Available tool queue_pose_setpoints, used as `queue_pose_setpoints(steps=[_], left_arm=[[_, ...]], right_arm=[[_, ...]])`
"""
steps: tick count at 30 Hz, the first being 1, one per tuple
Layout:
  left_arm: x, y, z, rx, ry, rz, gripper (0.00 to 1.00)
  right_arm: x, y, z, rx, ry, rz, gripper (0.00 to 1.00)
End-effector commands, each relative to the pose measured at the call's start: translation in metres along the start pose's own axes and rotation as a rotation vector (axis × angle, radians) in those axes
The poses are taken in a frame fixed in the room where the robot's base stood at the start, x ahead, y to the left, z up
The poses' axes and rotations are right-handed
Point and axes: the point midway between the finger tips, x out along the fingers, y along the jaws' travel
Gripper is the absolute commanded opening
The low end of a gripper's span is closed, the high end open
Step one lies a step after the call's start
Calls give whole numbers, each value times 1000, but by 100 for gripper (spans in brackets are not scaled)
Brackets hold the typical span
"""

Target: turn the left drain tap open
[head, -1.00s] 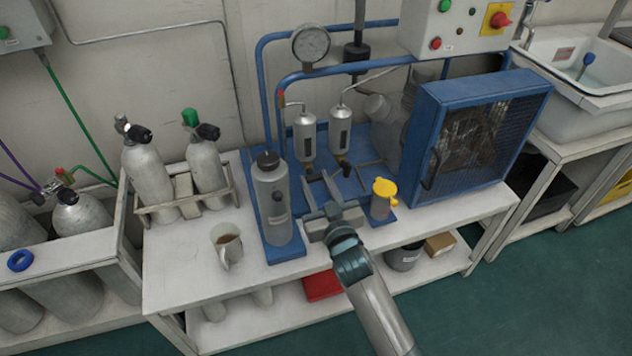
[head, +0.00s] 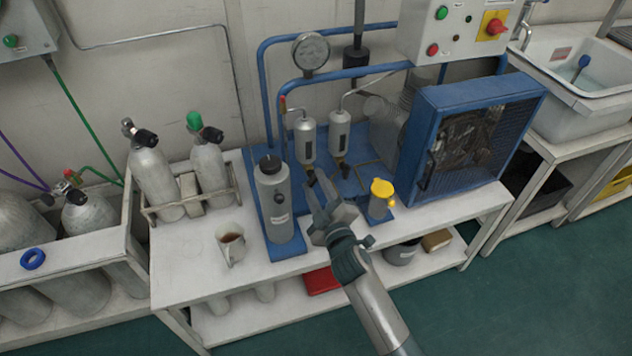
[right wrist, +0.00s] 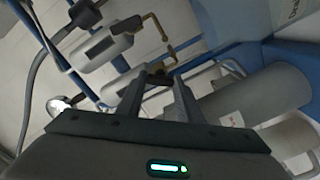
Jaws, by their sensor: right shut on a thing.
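Two silver filter cylinders hang side by side on the blue frame, the left one (head: 305,140) and the right one (head: 339,131). Each has a small drain tap at its lower end. The left drain tap (head: 309,171) is partly hidden by my right gripper (head: 318,181), which reaches up to it from the front. In the right wrist view, the fingers of the right gripper (right wrist: 162,82) are closed around a dark piece, the tap's handle, below brass fittings (right wrist: 169,52). How far the handle is turned is hard to see. My left gripper is out of view.
A grey bottle (head: 273,200) stands close left of the gripper, and a yellow-capped jar (head: 381,199) close right.

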Motion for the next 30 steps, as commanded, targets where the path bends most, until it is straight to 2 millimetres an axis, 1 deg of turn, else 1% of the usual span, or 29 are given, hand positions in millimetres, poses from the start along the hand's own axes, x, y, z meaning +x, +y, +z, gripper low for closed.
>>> queue_pose_setpoints(steps=[6, 15, 21, 30], left_arm=[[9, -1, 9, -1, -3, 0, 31], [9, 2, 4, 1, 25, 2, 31], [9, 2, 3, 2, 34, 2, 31], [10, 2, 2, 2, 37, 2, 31]], right_arm=[[0, 1, -1, -200, 1, 0, 10], [0, -1, -1, -412, 1, -1, 10], [0, -1, -1, -482, 2, 0, 10], [0, -1, 0, -503, 2, -1, 10]])
